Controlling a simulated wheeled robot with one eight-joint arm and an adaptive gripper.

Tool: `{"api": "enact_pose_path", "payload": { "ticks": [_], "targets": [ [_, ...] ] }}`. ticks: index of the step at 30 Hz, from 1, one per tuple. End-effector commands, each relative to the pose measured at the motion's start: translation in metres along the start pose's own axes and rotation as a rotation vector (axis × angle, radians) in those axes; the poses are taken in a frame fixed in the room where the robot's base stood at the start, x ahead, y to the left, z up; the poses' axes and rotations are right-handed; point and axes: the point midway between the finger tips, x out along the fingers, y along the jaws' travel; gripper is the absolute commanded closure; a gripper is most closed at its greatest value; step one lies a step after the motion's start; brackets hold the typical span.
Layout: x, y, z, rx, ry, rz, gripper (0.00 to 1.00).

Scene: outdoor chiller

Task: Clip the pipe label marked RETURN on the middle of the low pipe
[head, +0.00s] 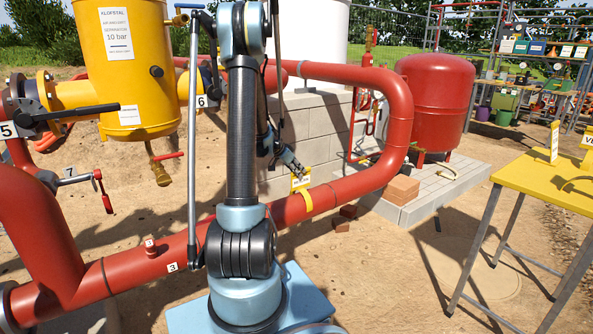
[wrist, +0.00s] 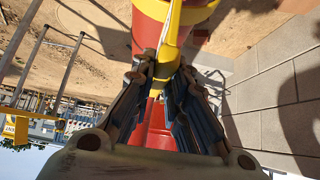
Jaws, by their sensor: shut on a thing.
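The low red pipe (head: 130,270) runs from the lower left behind my arm and bends up at the right. A yellow pipe label (head: 301,182) has an upright plate and a curved clip band. The band lies against the top and near side of the low pipe, right of my arm. Its lettering is too small to read. My gripper (head: 297,170) is shut on the plate from above. In the wrist view, my gripper (wrist: 167,65) pinches the yellow plate, and the label's band (wrist: 190,12) shows across the red pipe. How far the band wraps underneath is hidden.
A yellow-topped table (head: 535,180) at the right carries other yellow labels (head: 554,142). A grey block wall (head: 310,130) stands close behind the pipe. Bricks (head: 402,190) sit on the paving by the red tank (head: 435,100). A yellow vessel (head: 125,65) stands at left.

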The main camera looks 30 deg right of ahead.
Motion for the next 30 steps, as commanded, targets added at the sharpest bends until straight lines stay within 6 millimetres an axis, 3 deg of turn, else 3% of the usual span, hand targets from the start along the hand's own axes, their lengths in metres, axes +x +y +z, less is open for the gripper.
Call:
{"api": "enact_pose_path", "payload": {
  "ticks": [30],
  "targets": [
    [0.01,-0.0002,0.0083,0.0,0.0,0.0,1.0]
  ]
}}
